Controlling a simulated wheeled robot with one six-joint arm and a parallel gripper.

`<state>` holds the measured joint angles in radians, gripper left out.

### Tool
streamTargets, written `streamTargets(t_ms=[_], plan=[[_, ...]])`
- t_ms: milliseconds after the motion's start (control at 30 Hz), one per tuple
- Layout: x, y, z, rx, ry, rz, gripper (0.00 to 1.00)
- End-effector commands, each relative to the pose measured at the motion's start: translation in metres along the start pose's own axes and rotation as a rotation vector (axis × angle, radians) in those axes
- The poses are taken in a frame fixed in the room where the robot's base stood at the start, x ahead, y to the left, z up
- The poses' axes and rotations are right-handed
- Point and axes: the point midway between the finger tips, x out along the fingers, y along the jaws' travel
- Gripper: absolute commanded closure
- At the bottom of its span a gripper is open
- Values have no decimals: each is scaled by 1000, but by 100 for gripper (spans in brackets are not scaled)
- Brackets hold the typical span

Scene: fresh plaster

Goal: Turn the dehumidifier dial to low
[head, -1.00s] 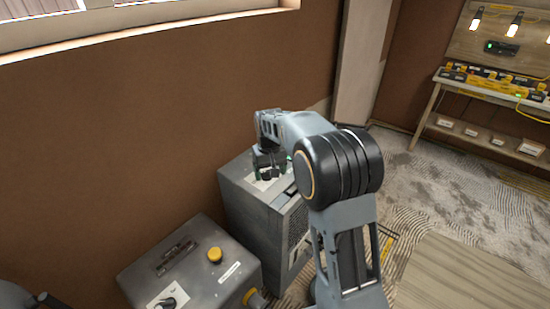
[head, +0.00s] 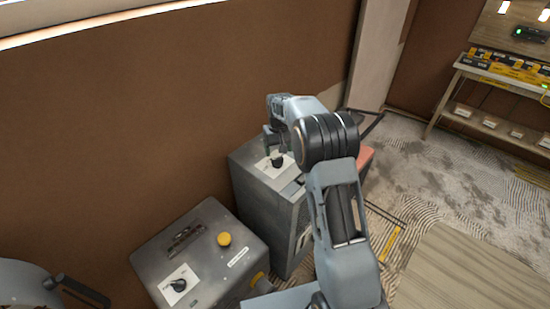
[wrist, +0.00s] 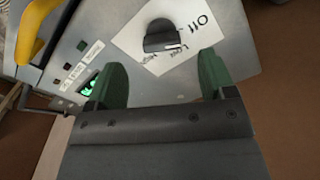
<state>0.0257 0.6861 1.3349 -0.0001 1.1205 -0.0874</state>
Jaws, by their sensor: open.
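The dehumidifier (head: 262,210) is a grey metal cabinet by the brown wall in the head view. Its dark dial (head: 277,162) sits on a white label on the top. In the wrist view the dial (wrist: 163,35) is a dark knob on a white label (wrist: 135,40) with "Off" and two smaller words, seen upside down. My gripper (wrist: 161,62) is open and empty, its two green fingers apart. The dial lies beyond the fingertips, roughly between them in the picture, and they do not appear to touch it. In the head view my gripper is just behind the dial, partly hidden.
A second grey box (head: 205,262) with its own dial (head: 178,285) and a yellow button (head: 224,239) stands in front. A workbench (head: 500,85) is far right.

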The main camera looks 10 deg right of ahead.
Motion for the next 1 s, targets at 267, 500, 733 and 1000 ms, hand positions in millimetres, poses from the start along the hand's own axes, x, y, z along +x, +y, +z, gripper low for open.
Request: streamTargets(t_ms=[267, 500, 733, 1000], plan=[[37, -1, 0, -2, -2, 0, 23], [49, -2, 0, -2, 0, 0, 23], [50, -2, 0, -3, 0, 0, 23], [49, -2, 0, -3, 0, 0, 44]])
